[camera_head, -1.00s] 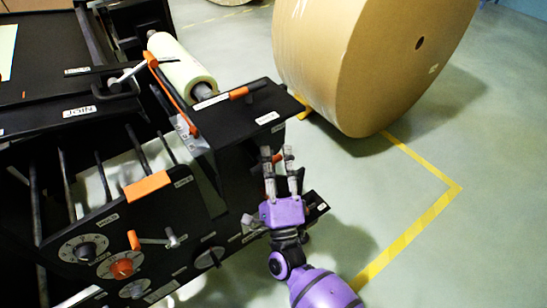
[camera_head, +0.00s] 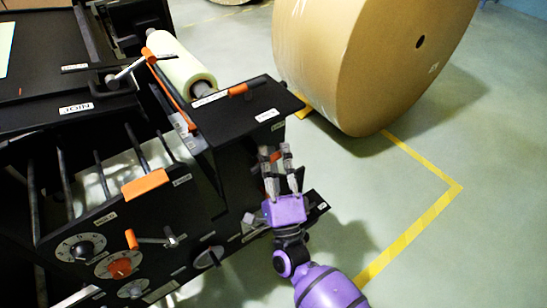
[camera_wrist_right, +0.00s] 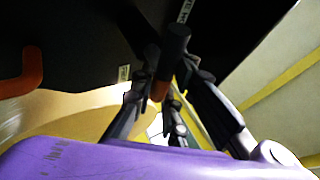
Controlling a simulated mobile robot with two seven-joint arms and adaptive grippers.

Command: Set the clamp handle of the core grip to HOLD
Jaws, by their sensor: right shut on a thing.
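My right gripper (camera_head: 278,160) is at the front face of the black machine housing (camera_head: 238,120). Its fingers are closed on a handle with an orange part (camera_head: 276,156), which shows just behind the fingertips. In the right wrist view the fingers (camera_wrist_right: 168,95) close around this dark, orange-marked handle (camera_wrist_right: 163,92), below a black rounded end. I take it for the core grip's clamp handle, but its label cannot be read, so its setting cannot be told. My left gripper is in neither view.
Another orange handle (camera_head: 238,90) lies on top of the housing. A pale roll (camera_head: 182,65) sits behind it. A large kraft roll (camera_head: 350,60) stands on the floor close behind. Dials (camera_head: 120,267) are on the left panel. The floor at right is clear, with yellow lines (camera_head: 420,230).

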